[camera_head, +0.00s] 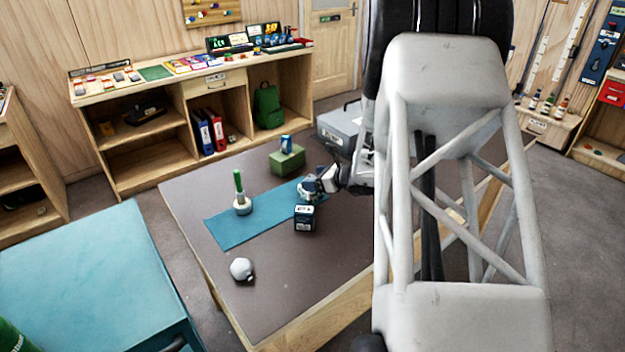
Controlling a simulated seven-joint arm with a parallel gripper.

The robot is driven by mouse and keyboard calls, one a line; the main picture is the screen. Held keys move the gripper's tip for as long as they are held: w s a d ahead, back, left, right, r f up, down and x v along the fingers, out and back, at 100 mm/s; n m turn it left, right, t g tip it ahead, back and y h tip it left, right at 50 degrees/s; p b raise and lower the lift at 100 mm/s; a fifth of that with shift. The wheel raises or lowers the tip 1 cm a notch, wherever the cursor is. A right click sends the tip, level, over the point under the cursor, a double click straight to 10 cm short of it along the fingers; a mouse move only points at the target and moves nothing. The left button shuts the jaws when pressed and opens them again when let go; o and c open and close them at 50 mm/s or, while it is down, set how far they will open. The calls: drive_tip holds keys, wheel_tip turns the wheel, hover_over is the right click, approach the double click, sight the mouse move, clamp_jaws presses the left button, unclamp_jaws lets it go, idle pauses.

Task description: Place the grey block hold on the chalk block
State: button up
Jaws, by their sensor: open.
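My gripper (309,186) is open and reaches in from the right, low over the far right end of the teal mat. A small grey-and-blue shape shows at its fingers, too small to tell apart from the fingers. A rounded pale grey lump (242,269), perhaps the grey block hold, lies on the bare table at the near left, well apart from the gripper. I cannot tell for sure which thing is which.
A green-handled item in a pale round base (242,204) stands on the teal mat (228,232). A green block (287,161) with a blue can (286,144) on top stands behind. The brown table (310,262) is clear at the front. My arm hides its right side.

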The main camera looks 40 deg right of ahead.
drive_tip(key=v, duration=1)
drive_tip(key=shift+s+d, duration=0.2)
drive_tip(key=shift+s, duration=0.05)
drive_tip(key=shift+r, duration=0.1)
drive_tip(key=shift+a, duration=0.1)
idle(0.5)
drive_tip(key=w+a+r+n+g, duration=0.3)
drive_tip(key=w+a+r+n, duration=0.35)
drive_tip(key=a, duration=0.45)
drive_tip(key=s+a+r+n+g, duration=0.2)
drive_tip(key=a+r+n, duration=0.2)
drive_tip(key=a, duration=0.3)
drive_tip(key=s+a+r+n+g, duration=0.1)
drive_tip(key=s+a+r+n, duration=0.25)
drive_tip(key=a, duration=0.25)
drive_tip(key=s+a+r+n+g+h, duration=0.1)
drive_tip(key=s+a+r+n+g, duration=0.3)
drive_tip(key=s+a+n, duration=0.65)
drive_tip(key=s+a+r+n+h, duration=0.1)
drive_tip(key=s+a+n+h, duration=0.1)
drive_tip(key=s, duration=0.5)
drive_tip(key=s+a+r+n+h, duration=0.1)
drive_tip(key=s+a+n+h, duration=0.1)
drive_tip(key=s+a+n, duration=0.2)
drive_tip(key=s+n, duration=0.1)
drive_tip(key=s, duration=0.2)
drive_tip(key=shift+s+a+r, duration=0.2)
drive_tip(key=shift+s+r, duration=0.1)
drive_tip(key=shift+r, duration=0.1)
